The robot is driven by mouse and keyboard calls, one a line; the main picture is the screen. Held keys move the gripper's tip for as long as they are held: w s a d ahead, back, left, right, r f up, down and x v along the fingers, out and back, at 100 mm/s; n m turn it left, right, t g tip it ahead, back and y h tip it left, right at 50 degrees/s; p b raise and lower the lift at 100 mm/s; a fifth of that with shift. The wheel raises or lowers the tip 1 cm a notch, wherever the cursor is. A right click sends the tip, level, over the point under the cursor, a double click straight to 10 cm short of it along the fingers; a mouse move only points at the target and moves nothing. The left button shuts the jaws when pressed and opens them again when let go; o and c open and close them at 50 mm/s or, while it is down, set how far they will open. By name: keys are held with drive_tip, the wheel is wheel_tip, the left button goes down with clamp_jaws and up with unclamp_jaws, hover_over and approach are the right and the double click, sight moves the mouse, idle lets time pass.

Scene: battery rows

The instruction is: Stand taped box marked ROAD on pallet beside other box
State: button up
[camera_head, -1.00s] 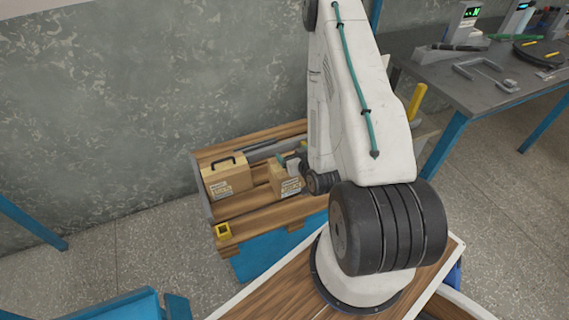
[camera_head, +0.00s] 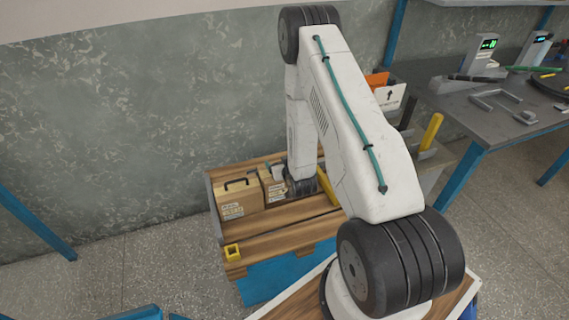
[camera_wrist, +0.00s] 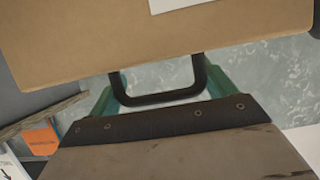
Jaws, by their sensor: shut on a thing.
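A cardboard box with a black handle (camera_head: 240,200) stands upright at the left of the wooden pallet top (camera_head: 275,240). A second cardboard box (camera_head: 275,186) is close to its right side, partly hidden by my arm; I cannot tell whether its base touches the pallet. The labels are too small to read ROAD. My gripper (camera_wrist: 162,92) is shut on the black handle (camera_wrist: 165,98) of this second box, whose cardboard face (camera_wrist: 160,45) fills the top of the wrist view. In the head view the gripper is mostly hidden behind my arm.
A yellow square piece (camera_head: 233,252) sits at the pallet's front left edge. The pallet's front strip is clear. The wall (camera_head: 120,130) is close behind. A grey workbench (camera_head: 500,110) with tools stands at the right, and an orange item and a white arrow sign (camera_head: 391,97) behind my arm.

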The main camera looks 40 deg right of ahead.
drive_tip(key=shift+f, duration=1.5)
drive_tip(key=o, duration=1.9)
drive_tip(key=shift+s, duration=0.15)
drive_tip(key=shift+o, duration=0.2)
